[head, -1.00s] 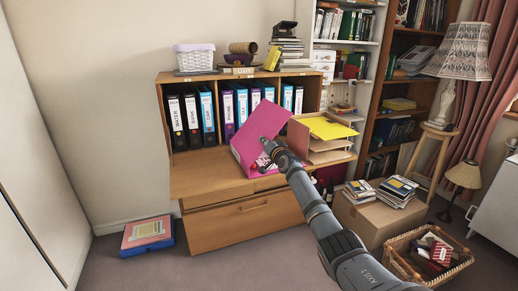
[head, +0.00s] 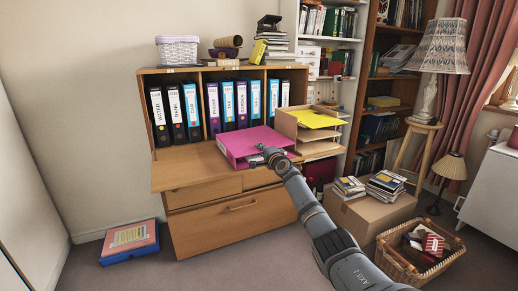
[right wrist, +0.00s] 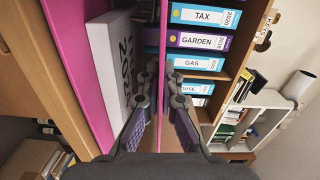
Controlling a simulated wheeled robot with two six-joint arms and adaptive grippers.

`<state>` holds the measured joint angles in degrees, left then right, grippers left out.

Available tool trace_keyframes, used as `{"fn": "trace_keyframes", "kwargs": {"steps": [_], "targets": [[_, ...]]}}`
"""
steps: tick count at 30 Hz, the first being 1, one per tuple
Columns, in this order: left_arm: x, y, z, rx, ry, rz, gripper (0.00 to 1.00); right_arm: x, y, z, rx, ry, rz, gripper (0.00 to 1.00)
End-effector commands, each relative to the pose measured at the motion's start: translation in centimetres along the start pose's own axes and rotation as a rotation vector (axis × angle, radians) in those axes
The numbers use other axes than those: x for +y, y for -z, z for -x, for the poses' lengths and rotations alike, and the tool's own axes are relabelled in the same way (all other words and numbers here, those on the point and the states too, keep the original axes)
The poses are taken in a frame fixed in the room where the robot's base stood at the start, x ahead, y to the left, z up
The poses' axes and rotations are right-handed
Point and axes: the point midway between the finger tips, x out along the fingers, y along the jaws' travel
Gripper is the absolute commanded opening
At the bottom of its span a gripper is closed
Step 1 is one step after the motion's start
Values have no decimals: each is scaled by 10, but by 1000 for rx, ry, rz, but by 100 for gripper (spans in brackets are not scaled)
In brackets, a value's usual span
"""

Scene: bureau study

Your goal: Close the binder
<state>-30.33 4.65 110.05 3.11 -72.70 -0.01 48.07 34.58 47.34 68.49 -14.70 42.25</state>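The pink binder (head: 248,140) lies on the desk top with its upper cover swung down, roughly level over its contents. In the right wrist view, turned sideways, its lower cover (right wrist: 72,75), a white block of papers (right wrist: 112,60) and the edge-on upper cover (right wrist: 163,40) show; a gap remains between papers and upper cover. My right gripper (head: 268,155) is at the binder's front right edge. In the wrist view its fingertips (right wrist: 163,80) come together on either side of the upper cover's edge, seemingly pinching it. My left gripper is out of view.
A wooden tray stack (head: 307,125) with yellow paper stands close right of the binder. A row of labelled binders (head: 215,105) stands behind it. The desk top (head: 190,170) is clear at left. A box with books (head: 365,210) and a basket (head: 410,255) stand on the floor at right.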

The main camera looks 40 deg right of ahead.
Motion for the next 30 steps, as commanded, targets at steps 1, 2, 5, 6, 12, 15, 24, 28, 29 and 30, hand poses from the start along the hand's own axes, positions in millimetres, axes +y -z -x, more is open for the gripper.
{"fn": "trace_keyframes", "kwargs": {"steps": [1,2,5,6,12,15,24,28,29,30], "targets": [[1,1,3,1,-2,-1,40,4,0,0,0,0,-13,0],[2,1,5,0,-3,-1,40,4,0,0,0,0,-23,0],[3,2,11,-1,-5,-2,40,6,-1,0,0,0,-45,0],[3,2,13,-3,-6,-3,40,7,-1,0,0,0,-51,0],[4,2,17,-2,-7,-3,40,8,-1,0,-1,-1,-66,0],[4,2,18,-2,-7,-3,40,9,-1,0,-1,-1,-67,0],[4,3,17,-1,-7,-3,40,10,-1,0,-2,-3,-67,12],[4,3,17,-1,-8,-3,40,9,-1,0,-1,-2,-66,12],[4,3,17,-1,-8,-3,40,9,-1,0,-1,-1,-66,12],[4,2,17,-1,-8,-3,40,8,-1,0,-1,-1,-65,12]]}}
